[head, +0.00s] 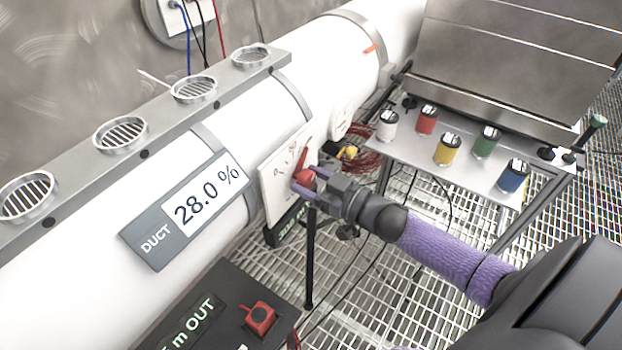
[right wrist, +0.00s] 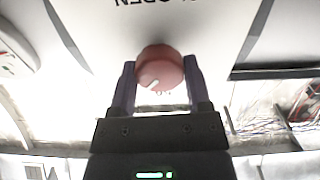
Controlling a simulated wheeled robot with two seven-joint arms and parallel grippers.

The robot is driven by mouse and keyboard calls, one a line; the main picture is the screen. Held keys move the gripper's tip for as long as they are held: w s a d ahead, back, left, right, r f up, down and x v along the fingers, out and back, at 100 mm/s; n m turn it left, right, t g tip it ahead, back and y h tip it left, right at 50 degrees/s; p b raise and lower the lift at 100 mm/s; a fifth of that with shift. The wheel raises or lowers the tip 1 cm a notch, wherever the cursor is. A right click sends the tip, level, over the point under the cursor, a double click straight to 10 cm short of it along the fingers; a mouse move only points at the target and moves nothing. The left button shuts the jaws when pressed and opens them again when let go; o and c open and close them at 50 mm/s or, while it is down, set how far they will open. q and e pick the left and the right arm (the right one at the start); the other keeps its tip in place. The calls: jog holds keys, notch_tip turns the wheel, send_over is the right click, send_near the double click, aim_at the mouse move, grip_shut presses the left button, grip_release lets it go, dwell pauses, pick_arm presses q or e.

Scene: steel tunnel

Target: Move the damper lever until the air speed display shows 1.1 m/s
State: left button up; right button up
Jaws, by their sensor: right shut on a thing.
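The damper lever (head: 304,158) is red and stands on a white dial plate (head: 272,190) on the side of the white duct. It points up and slightly right in the head view. My right gripper (head: 308,186) is shut on its round red knob, which also shows between the fingers in the right wrist view (right wrist: 160,72). A grey duct display (head: 190,208) reads 28.0 %. A dark display with green characters (head: 286,228), below the dial plate, is partly hidden and unreadable. No display clearly shows an air speed. My left gripper is out of view.
A black box (head: 215,310) with a red knob (head: 260,318) is at the lower left. A grey shelf (head: 405,150) on the right holds several coloured jars. Red cables lie beyond the gripper. The grated floor shows between the duct and shelf.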

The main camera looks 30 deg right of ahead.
jog(key=n, duration=0.2)
jog(key=shift+n+p, duration=0.4)
jog(key=shift+n, duration=1.4)
jog(key=o, duration=1.3)
jog(key=shift+s, duration=0.1)
jog(key=p+v, duration=0.1)
jog(key=v, duration=0.9)
jog(key=shift+p, duration=0.4)
